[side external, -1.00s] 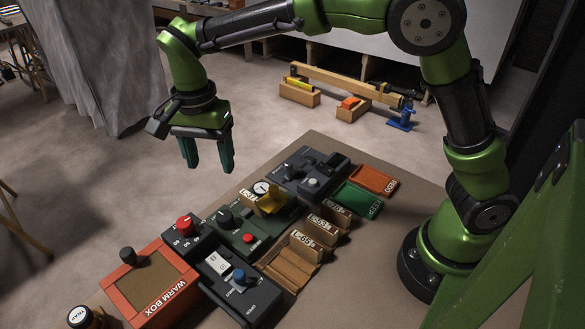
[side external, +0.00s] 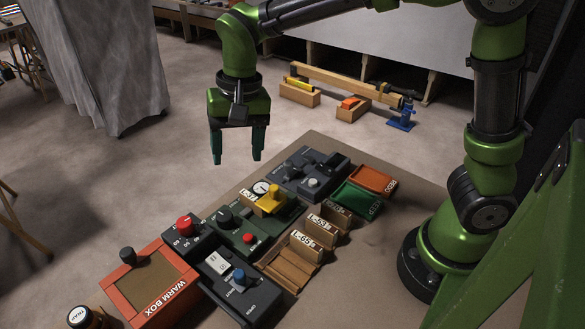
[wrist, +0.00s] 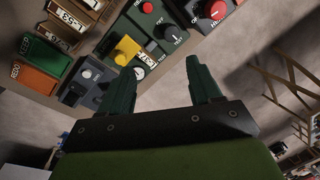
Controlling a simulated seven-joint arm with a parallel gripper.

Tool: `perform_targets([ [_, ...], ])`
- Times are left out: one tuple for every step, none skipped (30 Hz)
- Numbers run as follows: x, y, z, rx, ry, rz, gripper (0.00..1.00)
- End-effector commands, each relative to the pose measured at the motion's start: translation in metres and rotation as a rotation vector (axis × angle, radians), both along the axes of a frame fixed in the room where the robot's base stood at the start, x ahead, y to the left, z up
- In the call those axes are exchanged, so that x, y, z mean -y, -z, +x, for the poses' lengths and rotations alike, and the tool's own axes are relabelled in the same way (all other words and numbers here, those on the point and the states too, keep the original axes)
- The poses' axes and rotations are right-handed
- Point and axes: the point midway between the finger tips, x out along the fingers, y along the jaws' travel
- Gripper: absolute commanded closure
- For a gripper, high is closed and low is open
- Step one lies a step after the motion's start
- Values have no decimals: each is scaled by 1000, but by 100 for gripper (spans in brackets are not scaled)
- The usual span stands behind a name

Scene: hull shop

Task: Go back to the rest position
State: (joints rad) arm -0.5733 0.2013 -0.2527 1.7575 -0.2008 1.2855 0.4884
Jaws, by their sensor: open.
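My gripper (side external: 237,160) hangs open and empty in the side view, its two dark green fingers pointing down. It is above and behind the work board, clear of the devices. In the wrist view my gripper (wrist: 157,88) shows both fingers spread apart with nothing between them.
On the board (side external: 345,262) are an orange warm box (side external: 128,316), a green tester with a yellow part (side external: 273,197), a grey device (side external: 308,172), labelled wooden blocks (side external: 323,225), a green tray (side external: 357,198) and an orange tray (side external: 374,180).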

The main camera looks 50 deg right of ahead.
Motion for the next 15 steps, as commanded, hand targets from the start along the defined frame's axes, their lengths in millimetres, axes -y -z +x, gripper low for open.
perform_targets([
  [13, -8, -11, 37, -44, 29, 37],
  [19, -11, -18, 60, -73, 43, 37],
  [28, -16, -26, 95, -112, 58, 37],
  [34, -19, -34, 123, -139, 67, 37],
  [40, -22, -41, 153, -165, 75, 37],
  [49, -25, -52, 195, -196, 83, 37],
  [55, -28, -59, 228, -218, 85, 37],
  [61, -30, -67, 260, -236, 85, 37],
  [69, -32, -78, 303, -257, 83, 37],
  [74, -33, -85, 335, -270, 77, 37],
  [80, -33, -93, 364, -280, 71, 37],
  [86, -34, -102, 404, -287, 60, 37],
  [91, -35, -109, 430, -289, 50, 37],
  [95, -35, -114, 454, -289, 41, 37],
  [100, -35, -122, 482, -281, 30, 37],
])
